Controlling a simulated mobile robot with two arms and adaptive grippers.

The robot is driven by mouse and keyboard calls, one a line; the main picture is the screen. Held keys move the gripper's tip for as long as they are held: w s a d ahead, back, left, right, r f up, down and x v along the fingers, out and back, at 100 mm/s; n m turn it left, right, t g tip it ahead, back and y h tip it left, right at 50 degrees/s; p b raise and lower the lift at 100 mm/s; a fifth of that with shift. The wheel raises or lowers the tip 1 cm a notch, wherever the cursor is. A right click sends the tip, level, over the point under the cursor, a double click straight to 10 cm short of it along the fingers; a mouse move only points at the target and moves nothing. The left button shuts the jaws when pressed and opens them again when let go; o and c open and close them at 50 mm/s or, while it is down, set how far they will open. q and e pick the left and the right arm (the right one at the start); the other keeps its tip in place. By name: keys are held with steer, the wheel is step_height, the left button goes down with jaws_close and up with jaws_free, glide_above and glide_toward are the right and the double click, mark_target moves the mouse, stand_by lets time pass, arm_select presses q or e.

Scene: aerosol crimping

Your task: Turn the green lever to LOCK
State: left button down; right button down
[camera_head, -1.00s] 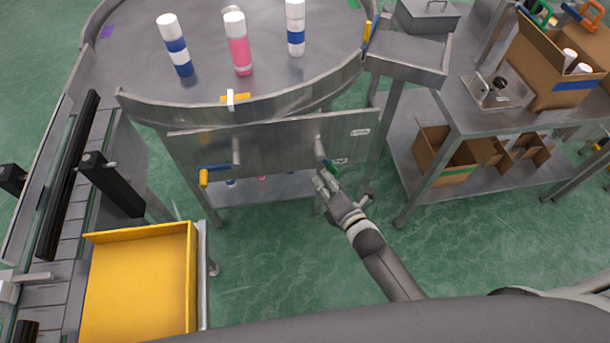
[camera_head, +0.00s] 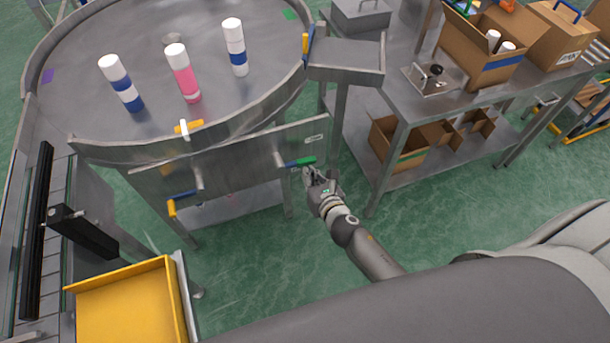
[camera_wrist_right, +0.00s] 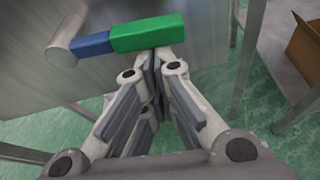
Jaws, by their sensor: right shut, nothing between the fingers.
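The green lever (camera_head: 303,161) is on the front metal panel (camera_head: 240,160) below the round table. Its green grip and short blue section lie nearly level, pointing right from a metal pivot. The grip also shows large in the right wrist view (camera_wrist_right: 148,33), with the round pivot (camera_wrist_right: 64,45) at its left. My right gripper (camera_head: 309,172) is shut and empty. In the wrist view its fingertips (camera_wrist_right: 156,56) are just under the green grip's lower edge; I cannot tell if they touch. A small label (camera_head: 315,139) above the lever is unreadable. My left gripper is out of view.
A second lever with a yellow end (camera_head: 172,208) is at the panel's left. A yellow lever (camera_head: 188,127) is on the table rim. Several cans stand on the round table (camera_head: 150,35). A steel bench (camera_head: 400,120) stands right; a yellow tray (camera_head: 125,305) is lower left.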

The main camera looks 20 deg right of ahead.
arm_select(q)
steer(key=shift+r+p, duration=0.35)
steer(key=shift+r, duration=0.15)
arm_select(e)
steer(key=shift+d+r+n, duration=0.2)
steer(key=shift+r+n, duration=0.4)
steer(key=shift+h, duration=0.3)
